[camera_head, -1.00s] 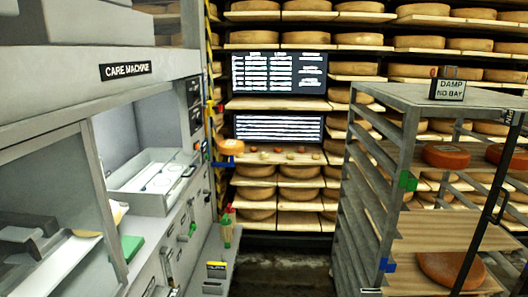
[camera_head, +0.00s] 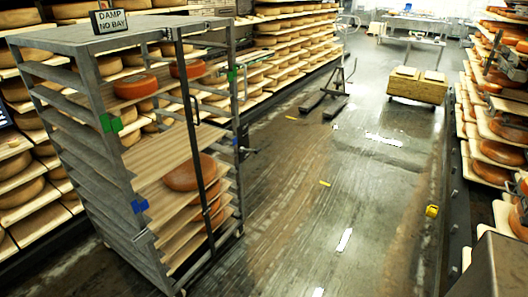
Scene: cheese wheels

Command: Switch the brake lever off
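A tall grey rack cart (camera_head: 150,235) stands at left in the head view, with cheese wheels on its wooden shelves. A black upright bar with a handle (camera_head: 194,108) runs down its front side. A small dark part (camera_head: 248,151) sticks out low at its right edge; I cannot tell whether this is the brake lever or how it is set. My gripper is not in view.
A sign reading "DAMP NO BAY" (camera_head: 108,20) sits on the cart. The wet floor (camera_head: 300,215) to its right is largely clear. A pallet jack (camera_head: 335,92) and wooden crate (camera_head: 417,88) stand farther back. Cheese shelves (camera_head: 497,150) line the right.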

